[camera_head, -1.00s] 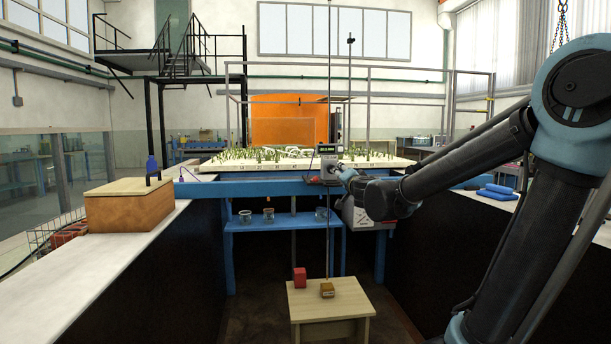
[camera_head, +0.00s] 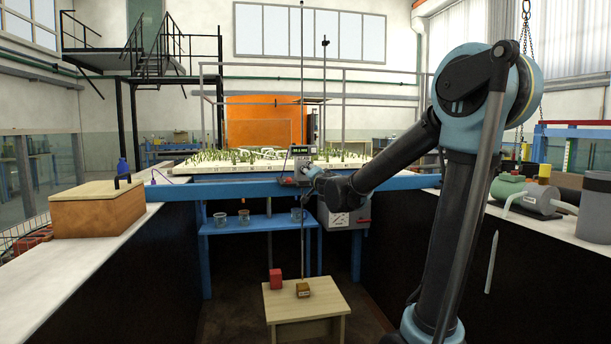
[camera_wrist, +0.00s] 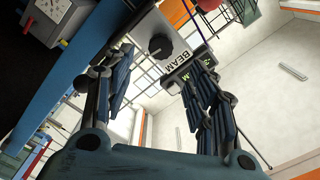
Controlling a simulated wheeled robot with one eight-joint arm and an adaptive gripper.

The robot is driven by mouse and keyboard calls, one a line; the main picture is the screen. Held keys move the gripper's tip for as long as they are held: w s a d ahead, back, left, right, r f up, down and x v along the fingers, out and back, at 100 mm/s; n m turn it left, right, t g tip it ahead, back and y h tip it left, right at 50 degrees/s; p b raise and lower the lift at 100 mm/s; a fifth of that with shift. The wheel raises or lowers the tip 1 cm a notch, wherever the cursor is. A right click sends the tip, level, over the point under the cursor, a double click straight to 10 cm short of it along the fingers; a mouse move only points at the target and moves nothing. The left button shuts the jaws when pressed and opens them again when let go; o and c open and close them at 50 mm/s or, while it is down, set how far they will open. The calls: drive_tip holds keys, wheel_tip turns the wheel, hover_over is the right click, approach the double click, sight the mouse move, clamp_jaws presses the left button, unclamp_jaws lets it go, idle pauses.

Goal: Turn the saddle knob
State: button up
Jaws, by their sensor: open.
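The saddle (camera_head: 301,154) is a small grey instrument with a lit display, on a tall thin rod over the blue beam (camera_head: 240,188). In the wrist view its pale body (camera_wrist: 180,35) carries a round black knob (camera_wrist: 160,46) and a label reading BEAM. I cannot tell whether either finger touches the saddle.
A wooden box (camera_head: 97,208) sits on the left white ledge. A grey control box (camera_head: 345,214) hangs under the beam. A green and grey pump (camera_head: 538,195) stands on the right ledge.

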sight(302, 164)
drive_tip(key=x, duration=1)
drive_tip(key=shift+s, duration=0.1)
drive_tip(key=c, duration=1)
